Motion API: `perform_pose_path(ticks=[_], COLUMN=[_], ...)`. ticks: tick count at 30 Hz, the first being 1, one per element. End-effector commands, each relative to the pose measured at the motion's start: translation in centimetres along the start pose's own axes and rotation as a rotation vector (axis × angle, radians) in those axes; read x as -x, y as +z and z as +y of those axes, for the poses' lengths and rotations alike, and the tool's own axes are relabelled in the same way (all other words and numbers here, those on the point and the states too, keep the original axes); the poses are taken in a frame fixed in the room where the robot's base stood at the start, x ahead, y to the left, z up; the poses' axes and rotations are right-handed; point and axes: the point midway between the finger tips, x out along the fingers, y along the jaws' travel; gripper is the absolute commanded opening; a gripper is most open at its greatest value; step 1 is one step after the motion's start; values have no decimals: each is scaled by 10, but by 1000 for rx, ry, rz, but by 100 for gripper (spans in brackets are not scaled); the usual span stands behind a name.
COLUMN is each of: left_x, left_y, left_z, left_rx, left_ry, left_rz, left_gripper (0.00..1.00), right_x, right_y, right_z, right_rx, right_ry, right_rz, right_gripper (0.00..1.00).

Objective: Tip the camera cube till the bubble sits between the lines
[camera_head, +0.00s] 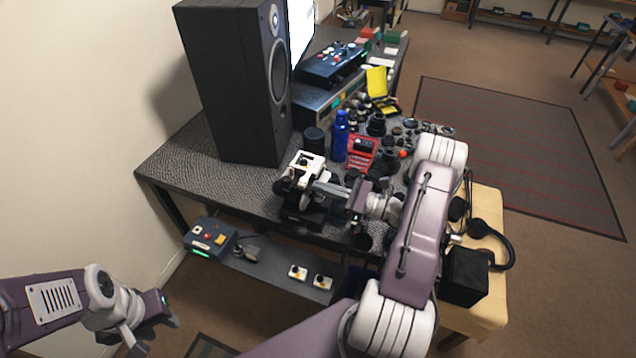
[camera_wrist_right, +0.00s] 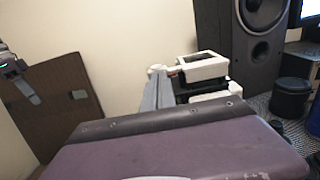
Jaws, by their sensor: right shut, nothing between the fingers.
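The camera cube (camera_head: 306,163) is a small white-framed block on a dark stand at the near edge of the bench. It also shows in the right wrist view (camera_wrist_right: 204,66), just right of my fingers. No bubble or lines can be made out in either view. My right gripper (camera_head: 318,192) is shut and empty, close to the cube's near side; I cannot tell whether it touches. Its fingers show together in the right wrist view (camera_wrist_right: 156,88). My left gripper (camera_head: 150,332) is low at the left, far from the bench top, with its fingers apart and empty.
A tall black speaker (camera_head: 237,85) stands behind the cube. A blue bottle (camera_head: 340,137), a red box (camera_head: 361,152) and several lenses crowd the bench to the right. A lower shelf (camera_head: 268,267) holds a control box (camera_head: 209,237). The bench's left end is clear.

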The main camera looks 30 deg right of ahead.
Motion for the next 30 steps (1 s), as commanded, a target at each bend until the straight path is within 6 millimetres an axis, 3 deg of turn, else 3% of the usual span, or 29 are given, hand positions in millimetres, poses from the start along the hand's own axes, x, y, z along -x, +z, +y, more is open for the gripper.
perform_pose_path(ticks=[5,14,21,30], left_x=[4,4,19,16], left_y=[0,0,-2,-2], left_z=[0,0,0,0], left_rx=[0,0,0,0], left_ry=[0,0,0,0], left_rz=[0,0,0,0], left_gripper=[36,36,36,36], right_x=[-13,-14,-32,-31], right_y=[0,0,7,3], right_z=[0,0,0,0], right_rx=[0,0,2,1], right_ry=[2,1,2,0], right_rz=[0,0,60,62], right_gripper=[0,0,0,0])
